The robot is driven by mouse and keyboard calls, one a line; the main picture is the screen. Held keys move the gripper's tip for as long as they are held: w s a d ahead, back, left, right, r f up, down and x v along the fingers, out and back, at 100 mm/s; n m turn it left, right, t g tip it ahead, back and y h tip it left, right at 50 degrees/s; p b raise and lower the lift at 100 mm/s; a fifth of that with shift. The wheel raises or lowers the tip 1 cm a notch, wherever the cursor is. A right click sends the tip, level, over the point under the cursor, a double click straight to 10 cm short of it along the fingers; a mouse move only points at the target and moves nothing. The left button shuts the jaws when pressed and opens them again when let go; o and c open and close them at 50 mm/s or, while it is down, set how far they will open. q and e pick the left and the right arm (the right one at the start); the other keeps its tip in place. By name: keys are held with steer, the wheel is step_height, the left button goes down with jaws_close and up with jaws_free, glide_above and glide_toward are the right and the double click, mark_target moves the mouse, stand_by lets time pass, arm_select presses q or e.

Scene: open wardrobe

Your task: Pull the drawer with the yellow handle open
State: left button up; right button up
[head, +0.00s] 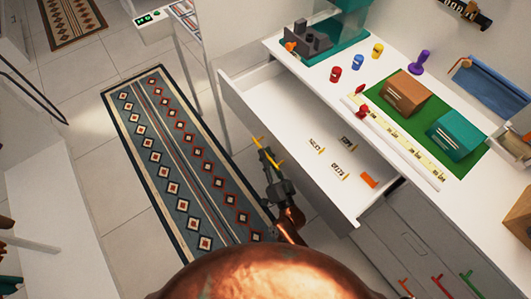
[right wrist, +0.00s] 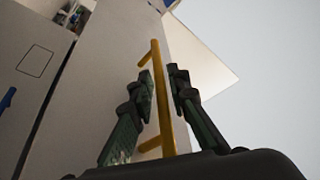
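The drawer (head: 300,130) is white and stands well out of the white cabinet, its inside in view from above. Its yellow handle (head: 256,141) is on the outer face of the drawer front. My right gripper (head: 267,156) is at this handle. In the right wrist view the yellow bar (right wrist: 158,75) runs between the two dark fingers of my right gripper (right wrist: 160,82), which are close on either side of it. The gripper looks shut on the bar. My left gripper is not in view.
Several small labelled pieces and an orange block (head: 369,180) lie in the drawer. Boxes on a green mat (head: 408,118) and small coloured items stand on the cabinet top. Red (head: 437,284) and green handles are lower right. A patterned rug (head: 165,150) covers floor left of the drawer.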

steer(key=shift+w+a+r, duration=0.1)
steer(key=shift+w, duration=0.15)
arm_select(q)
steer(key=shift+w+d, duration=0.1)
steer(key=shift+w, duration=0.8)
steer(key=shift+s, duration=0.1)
arm_select(e)
steer(key=shift+c, duration=0.5)
steer(key=c, duration=0.3)
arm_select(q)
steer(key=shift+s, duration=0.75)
arm_select(e)
jaws_close()
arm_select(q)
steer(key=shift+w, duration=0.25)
